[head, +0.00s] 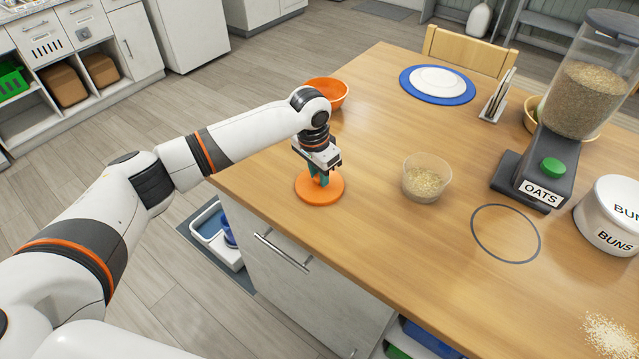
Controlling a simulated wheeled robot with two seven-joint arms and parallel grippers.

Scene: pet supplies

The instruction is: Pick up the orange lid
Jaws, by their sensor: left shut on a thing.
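The orange lid (320,194) is a flat round disc at the near left edge of the wooden table. It looks to lie on the tabletop or just above it; I cannot tell which. My left gripper (320,178) points down over its middle, with teal fingertips shut on the lid's centre. The fingers hide the part they hold. My right gripper is not in view.
A clear tub of oats (426,178) stands right of the lid. An orange bowl (326,93) is behind my left wrist. An oats dispenser (560,110) and a white BUNS canister (612,215) stand at the right. A drawn ring (505,206) marks bare table.

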